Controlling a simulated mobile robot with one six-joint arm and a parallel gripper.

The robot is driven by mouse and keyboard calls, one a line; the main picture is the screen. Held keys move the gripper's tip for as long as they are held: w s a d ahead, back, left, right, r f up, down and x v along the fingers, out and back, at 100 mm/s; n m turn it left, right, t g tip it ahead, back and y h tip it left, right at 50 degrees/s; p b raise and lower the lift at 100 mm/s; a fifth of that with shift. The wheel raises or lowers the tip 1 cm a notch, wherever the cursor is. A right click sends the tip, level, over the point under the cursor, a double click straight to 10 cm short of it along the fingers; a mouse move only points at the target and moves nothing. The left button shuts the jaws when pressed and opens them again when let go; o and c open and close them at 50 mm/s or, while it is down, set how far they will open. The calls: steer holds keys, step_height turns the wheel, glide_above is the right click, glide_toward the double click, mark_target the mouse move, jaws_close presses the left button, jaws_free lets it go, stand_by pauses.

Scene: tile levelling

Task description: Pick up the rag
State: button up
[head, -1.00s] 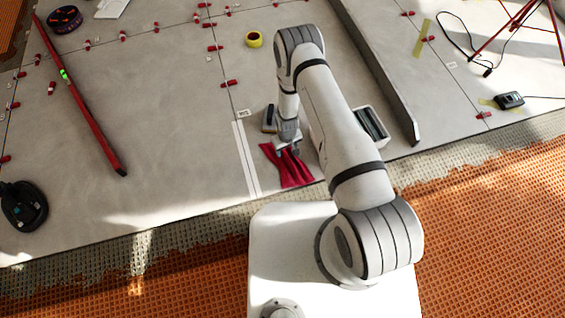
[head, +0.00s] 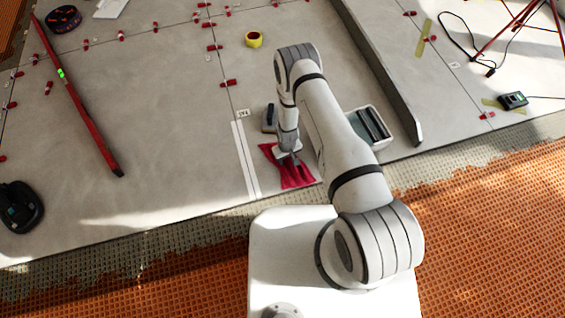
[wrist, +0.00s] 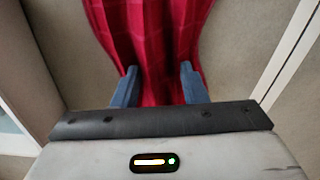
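The red rag (head: 290,174) lies crumpled in folds on the grey tiles, just in front of my base. In the wrist view the rag (wrist: 150,30) runs from the top edge down between my fingers. My gripper (head: 287,158) points down at the rag's far part and hides some of it. In the wrist view my gripper (wrist: 160,86) has its two blue-grey fingers well apart, one on each side of the rag's folds. I cannot tell whether the fingertips touch the cloth.
A grey bin (head: 370,127) stands right of the rag, near a long raised edge (head: 385,80). A small dark-topped block (head: 269,118) sits behind the rag. White stripes (head: 245,160) lie to its left. Open tile lies left, towards the red level (head: 85,110).

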jaws_close()
